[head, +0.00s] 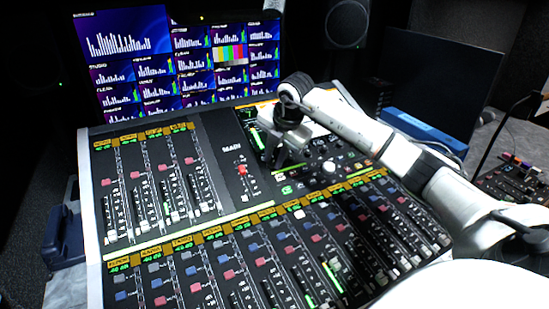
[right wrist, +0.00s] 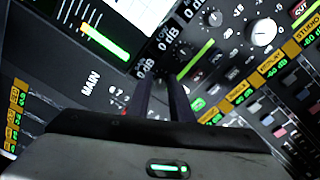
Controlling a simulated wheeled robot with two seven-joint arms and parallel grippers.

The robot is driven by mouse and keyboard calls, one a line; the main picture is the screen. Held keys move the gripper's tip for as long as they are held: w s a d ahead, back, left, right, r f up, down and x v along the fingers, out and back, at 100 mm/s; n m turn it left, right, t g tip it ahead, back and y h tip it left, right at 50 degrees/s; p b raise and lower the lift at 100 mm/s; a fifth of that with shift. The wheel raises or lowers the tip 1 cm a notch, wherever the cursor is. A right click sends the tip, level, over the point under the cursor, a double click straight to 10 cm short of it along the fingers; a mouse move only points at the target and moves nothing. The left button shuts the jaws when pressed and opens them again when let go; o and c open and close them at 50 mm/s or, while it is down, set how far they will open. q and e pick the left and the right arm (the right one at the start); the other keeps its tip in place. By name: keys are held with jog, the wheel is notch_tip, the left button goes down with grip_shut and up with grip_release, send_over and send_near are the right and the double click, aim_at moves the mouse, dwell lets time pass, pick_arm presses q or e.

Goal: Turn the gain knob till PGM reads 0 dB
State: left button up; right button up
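The light grey gain knob, as I take it, stands on the mixing console (head: 232,128) right of my right gripper (head: 286,135). In the right wrist view this round knob (right wrist: 263,32) sits in a ring of dial marks at the upper right. My right gripper hangs over the panel near the small console screen. In the right wrist view its two dark fingers (right wrist: 161,82) stand a narrow gap apart, with nothing visible between them, left of and apart from the knob. Several 0 dB readouts (right wrist: 166,38) run beside the screen; which one is PGM I cannot tell. My left gripper is out of view.
Rows of faders (head: 160,200) and small buttons cover the console around the gripper. A red-capped fader (head: 241,169) stands by the MAIN label. A wall of monitors (head: 180,60) is behind. A blue-edged dark panel (head: 440,85) stands at the back right.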

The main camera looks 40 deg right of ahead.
jog(key=shift+o, duration=1.3)
jog(key=v, duration=1)
jog(key=shift+r+b, duration=0.15)
jog(key=shift+b, duration=0.25)
jog(key=shift+s, duration=0.1)
